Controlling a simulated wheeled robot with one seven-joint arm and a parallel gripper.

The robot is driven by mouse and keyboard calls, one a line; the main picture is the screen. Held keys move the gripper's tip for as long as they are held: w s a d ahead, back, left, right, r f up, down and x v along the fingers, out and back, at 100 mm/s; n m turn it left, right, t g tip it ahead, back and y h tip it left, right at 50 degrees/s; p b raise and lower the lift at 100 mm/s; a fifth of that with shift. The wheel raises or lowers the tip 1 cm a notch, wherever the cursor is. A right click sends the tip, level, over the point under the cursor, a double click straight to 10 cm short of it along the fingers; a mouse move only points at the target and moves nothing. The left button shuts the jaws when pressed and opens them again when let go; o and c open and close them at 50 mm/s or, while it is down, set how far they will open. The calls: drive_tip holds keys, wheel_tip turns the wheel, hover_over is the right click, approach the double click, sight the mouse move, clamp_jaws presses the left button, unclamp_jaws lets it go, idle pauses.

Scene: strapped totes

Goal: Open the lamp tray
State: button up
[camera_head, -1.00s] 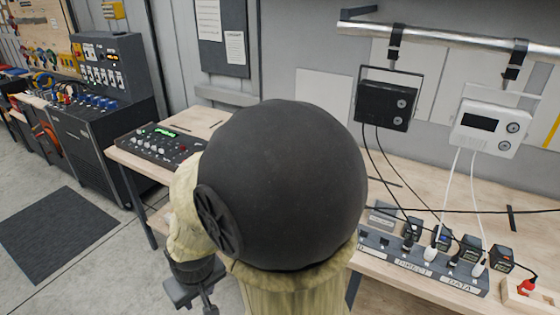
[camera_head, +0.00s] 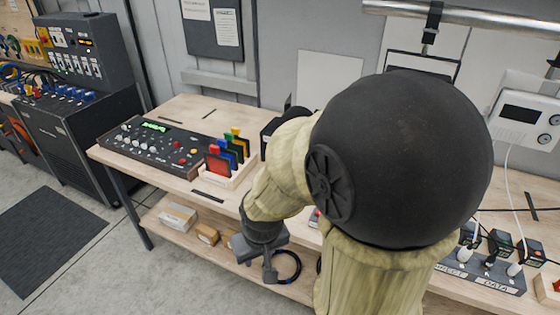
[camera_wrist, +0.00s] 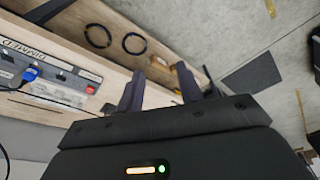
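I cannot make out a lamp tray for certain in either view. My gripper (camera_wrist: 160,88) shows in the wrist view with its two dark fingers apart and nothing visible between them. Beyond the fingers are the wooden bench's lower shelf and the floor. In the head view my arm covers the middle and right of the bench, and the dark end of the arm hangs low in front of the bench edge.
A wooden bench (camera_head: 190,110) carries a control console (camera_head: 155,145), a rack of coloured cards (camera_head: 230,178) and a power strip (camera_head: 490,275) with plugged adapters. A white box (camera_head: 178,217) lies on the lower shelf. A white unit (camera_head: 525,117) hangs from a rail.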

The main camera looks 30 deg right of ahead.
drive_tip(key=shift+w+a, duration=0.1)
drive_tip(key=shift+a, duration=0.05)
drive_tip(key=shift+o, duration=1.1)
drive_tip(key=shift+s, duration=0.2)
drive_tip(key=shift+o, duration=0.4)
drive_tip(key=shift+a+f, duration=0.1)
drive_tip(key=w+f+m+t+h+b, duration=0.1)
drive_tip(key=w+f+m+t+b, duration=0.2)
drive_tip(key=w, duration=0.6)
drive_tip(key=w+f+m+t+h+b, duration=0.1)
drive_tip(key=w+f+t+b, duration=0.1)
drive_tip(key=w+f+b, duration=0.45)
drive_tip(key=w+d+m+t+h+b, duration=0.1)
drive_tip(key=w+d+m+h+b, duration=0.1)
drive_tip(key=w+h, duration=0.3)
drive_tip(key=w+d+r+m+t+h+b, duration=0.1)
drive_tip(key=w+d+m+t+h, duration=0.1)
drive_tip(key=w+d+m+h, duration=0.2)
drive_tip(key=w+h, duration=0.1)
drive_tip(key=h, duration=0.2)
drive_tip(key=shift+w+d+b, duration=0.25)
drive_tip(key=shift+d+b, duration=0.05)
drive_tip(key=shift+b, duration=0.05)
